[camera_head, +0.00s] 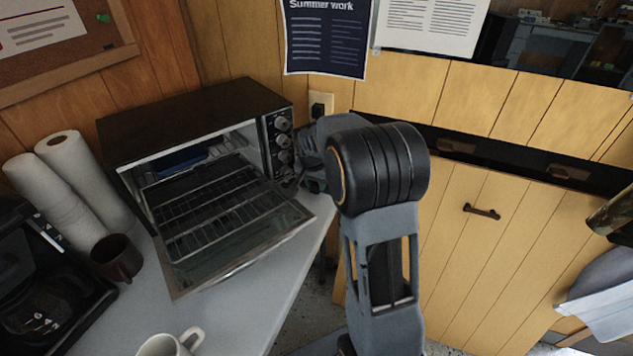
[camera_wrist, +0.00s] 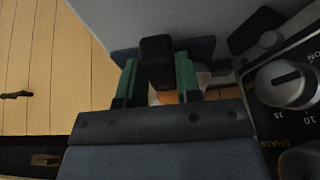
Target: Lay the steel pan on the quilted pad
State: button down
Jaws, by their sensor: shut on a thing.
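My gripper (camera_wrist: 157,80) is close to the front right corner of the oven, beside its knobs. In the wrist view its green-sided fingers are shut on a black, blunt-ended piece (camera_wrist: 157,58), perhaps a handle. I cannot tell whether this belongs to the steel pan. In the head view my arm hides most of the gripper and what it holds. A dark blue thing (camera_head: 181,159) lies inside the oven, too shaded to name. A dark blue strip (camera_wrist: 203,46) shows behind the fingers in the wrist view. I cannot make out the quilted pad for certain.
The toaster oven (camera_head: 190,112) stands on the grey counter (camera_head: 245,318) with its glass door (camera_head: 245,242) down and a wire rack showing. Paper rolls (camera_head: 88,178), a dark mug (camera_head: 116,258), a coffee maker (camera_head: 40,290) and a pale mug (camera_head: 168,346) crowd the left side.

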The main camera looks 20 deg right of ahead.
jog(key=shift+f, duration=0.1)
jog(key=c, duration=0.8)
grip_release()
